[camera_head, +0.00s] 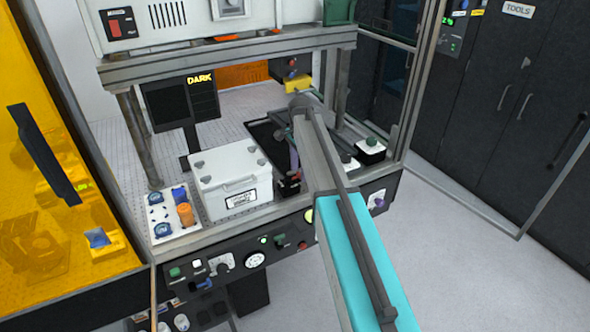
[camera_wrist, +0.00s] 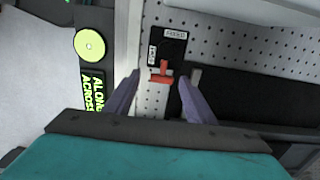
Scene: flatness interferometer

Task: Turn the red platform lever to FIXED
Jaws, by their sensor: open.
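In the wrist view the red platform lever (camera_wrist: 161,78) sits at the lower edge of a small black plate (camera_wrist: 170,47) on the perforated table top. A white label reading FIXED (camera_wrist: 174,33) is at the plate's top, and a second label (camera_wrist: 152,55), too small to read, is at its left. The lever's crossbar is at the bottom of the picture's plate area, away from the FIXED label. My gripper (camera_wrist: 159,77) is open, with one purple finger on each side of the lever in the picture. Contact cannot be told. In the head view my arm mostly hides this spot.
A white lidded case (camera_head: 231,183) and a tray with blue and orange parts (camera_head: 174,216) stand left of my arm. A frame post (camera_head: 342,90) rises behind it. A round yellow-green knob (camera_wrist: 90,44) is on the front panel. Open floor lies at right.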

